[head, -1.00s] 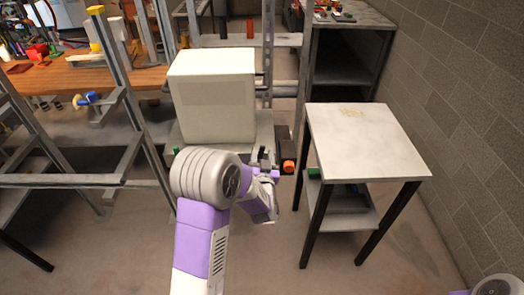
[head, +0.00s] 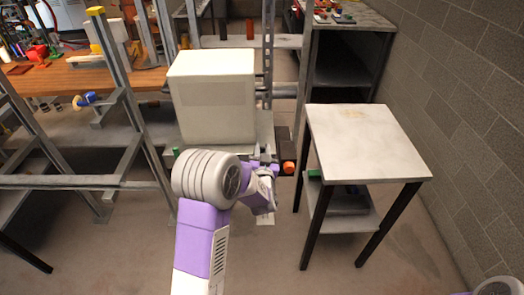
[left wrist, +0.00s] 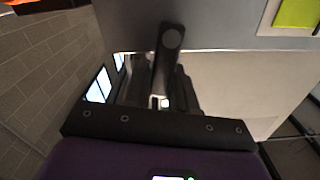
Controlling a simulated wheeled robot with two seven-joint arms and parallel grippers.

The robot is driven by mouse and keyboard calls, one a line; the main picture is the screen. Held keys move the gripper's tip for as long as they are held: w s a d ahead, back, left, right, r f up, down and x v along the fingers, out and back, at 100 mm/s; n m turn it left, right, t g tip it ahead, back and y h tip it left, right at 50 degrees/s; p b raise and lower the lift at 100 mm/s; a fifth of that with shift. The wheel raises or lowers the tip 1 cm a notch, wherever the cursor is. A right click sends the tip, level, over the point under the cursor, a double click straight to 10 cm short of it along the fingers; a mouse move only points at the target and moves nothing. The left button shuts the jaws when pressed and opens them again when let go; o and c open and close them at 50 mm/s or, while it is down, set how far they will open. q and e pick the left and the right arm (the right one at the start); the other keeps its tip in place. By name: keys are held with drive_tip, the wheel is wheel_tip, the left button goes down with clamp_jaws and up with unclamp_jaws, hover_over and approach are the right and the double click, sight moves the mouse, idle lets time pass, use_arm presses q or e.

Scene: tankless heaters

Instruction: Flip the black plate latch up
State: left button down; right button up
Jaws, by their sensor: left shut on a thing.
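In the head view the pale tankless heater box (head: 212,100) stands beyond my left arm. My left gripper (head: 264,166) is at the box's lower right corner, largely hidden by its own wrist. In the left wrist view a black plate latch (left wrist: 170,50) with a rounded end runs down from the grey panel between the fingers. My left gripper (left wrist: 161,100) is shut on this latch. The contact is dark and hard to make out. The latch cannot be told apart in the head view. My right gripper is out of view.
A dark part with an orange end (head: 288,167) sits just right of my left gripper. A white-topped table (head: 365,140) stands to the right, with a lower shelf. Metal frames (head: 75,182) stand at the left. Open floor lies in front.

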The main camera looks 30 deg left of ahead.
use_arm(q)
drive_tip(key=n+b, duration=0.2)
drive_tip(key=shift+s+a+f+b, duration=0.1)
drive_tip(key=shift+s+a+b, duration=0.15)
drive_tip(key=shift+a+b, duration=0.1)
drive_tip(key=shift+a+n, duration=0.1)
drive_tip(key=shift+n, duration=0.2)
drive_tip(key=c, duration=1)
unclamp_jaws()
drive_tip(key=shift+s, duration=0.15)
drive_tip(key=v, duration=0.7)
drive_tip(key=shift+s+p, duration=0.2)
drive_tip(key=shift+p, duration=0.2)
